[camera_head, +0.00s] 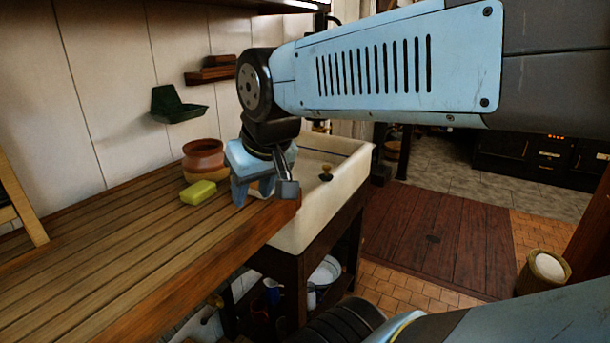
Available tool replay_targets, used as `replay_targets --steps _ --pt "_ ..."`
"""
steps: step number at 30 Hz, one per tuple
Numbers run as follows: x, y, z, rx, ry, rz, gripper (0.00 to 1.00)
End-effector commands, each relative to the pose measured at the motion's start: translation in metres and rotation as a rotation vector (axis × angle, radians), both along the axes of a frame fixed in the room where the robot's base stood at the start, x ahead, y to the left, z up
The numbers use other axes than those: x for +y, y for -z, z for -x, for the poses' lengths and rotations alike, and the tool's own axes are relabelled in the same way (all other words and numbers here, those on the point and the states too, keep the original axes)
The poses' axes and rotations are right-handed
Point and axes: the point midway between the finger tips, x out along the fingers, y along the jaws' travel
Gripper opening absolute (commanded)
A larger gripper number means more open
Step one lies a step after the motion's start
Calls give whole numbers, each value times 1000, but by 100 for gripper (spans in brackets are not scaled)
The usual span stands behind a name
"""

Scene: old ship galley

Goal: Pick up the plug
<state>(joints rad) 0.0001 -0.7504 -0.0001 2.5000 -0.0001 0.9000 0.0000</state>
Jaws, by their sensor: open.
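A small dark-brown knob-shaped thing, which looks like the plug (326,173), is at the pale stone sink (345,180), on the right of my gripper. I cannot tell exactly what it rests on. My gripper (264,190) points down over the right end of the wooden counter, near the sink's left side. It is open, with nothing visible between its fingers. It is apart from the plug.
A yellow-green soap bar (198,192) and a clay pot (203,160) stand on the wooden counter (110,250) left of my gripper. A green wall holder (176,105) hangs behind. A white bucket (323,275) is below the sink.

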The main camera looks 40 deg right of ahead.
Motion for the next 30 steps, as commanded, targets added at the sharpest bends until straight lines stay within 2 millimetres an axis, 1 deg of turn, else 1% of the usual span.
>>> replay_targets --steps 2,4,6,8,11,14,15,17,18,20,21,25,30 --pt "0 0 0 0 0 0 44" --pt "-1 0 -1 -1 3 1 50" --pt "-5 1 -6 -9 18 8 57" --pt "-11 2 -16 -23 43 19 58" --pt "-31 7 -40 -66 108 54 58" --pt "-65 13 -71 -129 185 102 58" --pt "-81 16 -83 -156 214 122 58" --pt "-105 21 -99 -196 249 150 58" --pt "-120 24 -109 -222 272 166 58" --pt "-143 29 -122 -261 298 190 58" --pt "-159 33 -129 -286 314 204 58" --pt "-207 49 -147 -364 351 233 58" --pt "-264 74 -159 -466 374 239 58"
